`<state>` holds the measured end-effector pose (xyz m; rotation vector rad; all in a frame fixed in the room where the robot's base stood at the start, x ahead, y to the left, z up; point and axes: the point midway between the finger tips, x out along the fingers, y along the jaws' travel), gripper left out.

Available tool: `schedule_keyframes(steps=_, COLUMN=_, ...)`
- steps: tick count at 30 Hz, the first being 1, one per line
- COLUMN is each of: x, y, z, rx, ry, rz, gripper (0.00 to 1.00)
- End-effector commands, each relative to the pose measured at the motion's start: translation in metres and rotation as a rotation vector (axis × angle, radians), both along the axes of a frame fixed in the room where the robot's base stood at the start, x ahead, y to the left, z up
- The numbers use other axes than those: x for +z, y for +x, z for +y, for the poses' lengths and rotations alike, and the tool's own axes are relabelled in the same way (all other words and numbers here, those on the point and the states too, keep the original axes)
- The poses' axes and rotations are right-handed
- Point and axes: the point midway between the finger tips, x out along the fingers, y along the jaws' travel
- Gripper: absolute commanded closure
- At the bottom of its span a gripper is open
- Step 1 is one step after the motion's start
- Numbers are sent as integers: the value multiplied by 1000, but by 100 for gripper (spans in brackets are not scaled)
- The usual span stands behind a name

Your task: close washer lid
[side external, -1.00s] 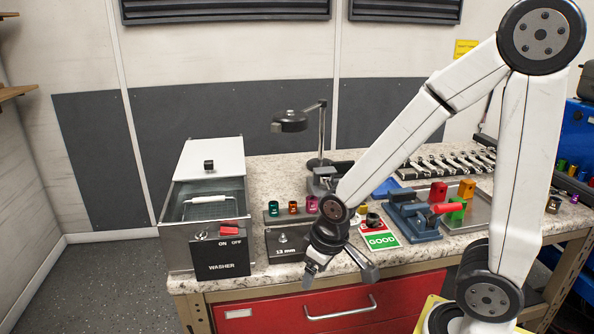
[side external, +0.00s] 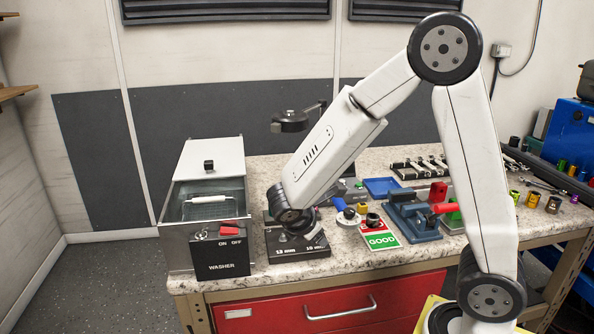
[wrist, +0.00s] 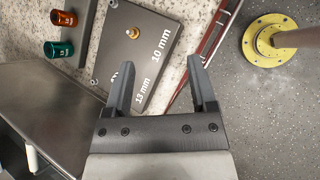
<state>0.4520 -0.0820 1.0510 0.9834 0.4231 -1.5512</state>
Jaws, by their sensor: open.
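The washer (side external: 175,245) is a grey metal box at the left end of the bench, with a black WASHER control panel (side external: 222,258) and red switch. Its pale lid (side external: 212,152) with a black knob (side external: 208,165) lies toward the back, leaving the front of the tank open. A basket with a white handle (side external: 208,199) shows inside. My gripper (wrist: 160,82) is open and empty, right of the washer over the black 13 mm / 10 mm plate. Its fingers are mostly hidden by the wrist in the side view. The wrist view shows the washer's metal side (wrist: 50,110) at left.
The black plate (wrist: 125,45) has green and orange sockets beside it (wrist: 60,50). A lamp (side external: 290,121) stands behind my arm. A GOOD card (side external: 382,240) and a blue vise-like fixture (side external: 412,222) lie to the right. Floor is open left of the washer.

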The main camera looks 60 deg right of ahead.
Motion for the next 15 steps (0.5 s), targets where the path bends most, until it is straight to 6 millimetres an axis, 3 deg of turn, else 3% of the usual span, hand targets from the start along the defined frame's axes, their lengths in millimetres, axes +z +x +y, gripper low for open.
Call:
schedule_keyframes(steps=8, x=31, y=55, z=-21, rx=315, ry=-360, rz=151, gripper=27)
schedule_keyframes(steps=15, x=65, y=107, z=-20, rx=527, ry=-690, rz=244, gripper=27)
